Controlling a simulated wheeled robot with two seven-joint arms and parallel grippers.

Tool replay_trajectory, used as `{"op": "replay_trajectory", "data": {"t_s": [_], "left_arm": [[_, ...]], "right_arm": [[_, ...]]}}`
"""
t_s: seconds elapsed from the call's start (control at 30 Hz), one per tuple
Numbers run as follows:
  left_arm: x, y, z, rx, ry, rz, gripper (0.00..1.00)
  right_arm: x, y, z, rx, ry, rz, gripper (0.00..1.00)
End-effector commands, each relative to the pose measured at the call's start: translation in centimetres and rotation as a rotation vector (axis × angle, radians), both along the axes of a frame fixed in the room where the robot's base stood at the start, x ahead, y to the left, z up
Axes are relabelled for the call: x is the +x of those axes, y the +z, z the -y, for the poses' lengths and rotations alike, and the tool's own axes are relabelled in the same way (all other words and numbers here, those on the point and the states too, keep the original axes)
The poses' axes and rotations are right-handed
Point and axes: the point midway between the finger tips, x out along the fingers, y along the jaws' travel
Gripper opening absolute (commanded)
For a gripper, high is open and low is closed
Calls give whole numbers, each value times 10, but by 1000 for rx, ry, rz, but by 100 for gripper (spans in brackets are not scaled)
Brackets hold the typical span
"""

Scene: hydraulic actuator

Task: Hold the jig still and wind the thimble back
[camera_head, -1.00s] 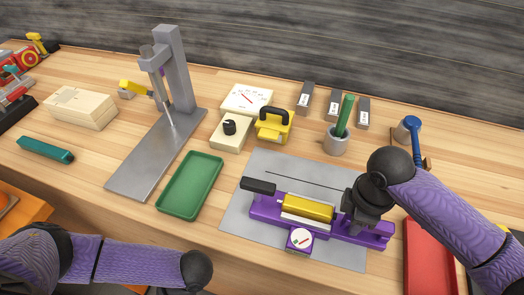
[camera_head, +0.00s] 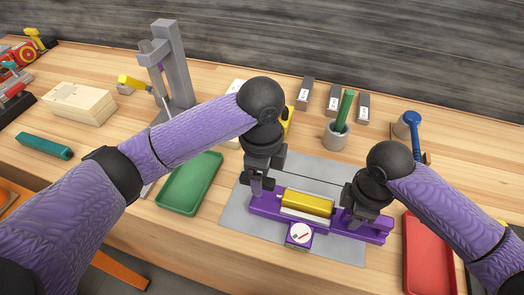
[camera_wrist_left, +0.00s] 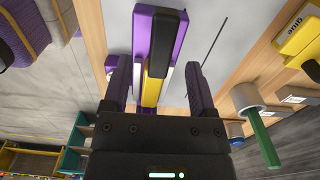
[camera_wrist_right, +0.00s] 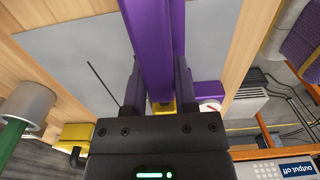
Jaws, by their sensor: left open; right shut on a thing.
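The purple jig (camera_head: 347,227) lies on a grey mat, with a yellow cylinder (camera_head: 307,203) along its middle and a round white dial (camera_head: 299,234) at its front. My right gripper (camera_head: 354,207) is shut on the purple bar (camera_wrist_right: 155,40) at the jig's right end. My left gripper (camera_head: 262,188) is over the jig's left end. In the left wrist view its fingers are open on either side of a black bar (camera_wrist_left: 160,42), apart from it, with the yellow cylinder behind. I cannot tell for certain which part is the thimble.
A green tray (camera_head: 190,184) is left of the grey mat (camera_head: 238,226), and a red tray (camera_head: 430,255) is right of it. A grey cup (camera_head: 335,138) with a green tool stands behind. A grey stand (camera_head: 176,70) is at back left, partly behind my left arm.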

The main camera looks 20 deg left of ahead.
Motion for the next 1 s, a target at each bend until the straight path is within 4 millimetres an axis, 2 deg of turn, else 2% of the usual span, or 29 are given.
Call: {"op": "replay_trajectory", "data": {"t_s": [0.1, 0.23, 0.37, 0.6, 0.93, 1.0], "left_arm": [[-1, -27, 0, 1, 0, -4, 74], [0, -46, 0, 0, -1, -2, 74], [0, -55, 0, 0, -2, 0, 74], [0, -55, 0, 0, -3, 1, 71], [0, -55, 0, 0, -3, 0, 2], [0, -55, 0, 0, -3, 0, 0]], "right_arm": [[0, 1, 0, 2, 0, 1, 0], [0, 1, 0, 2, 0, 2, 0], [0, 1, 0, 2, 0, 2, 0], [0, 1, 0, 2, 0, 2, 0], [0, 1, 0, 2, 0, 2, 0], [0, 1, 0, 2, 0, 2, 0]]}}
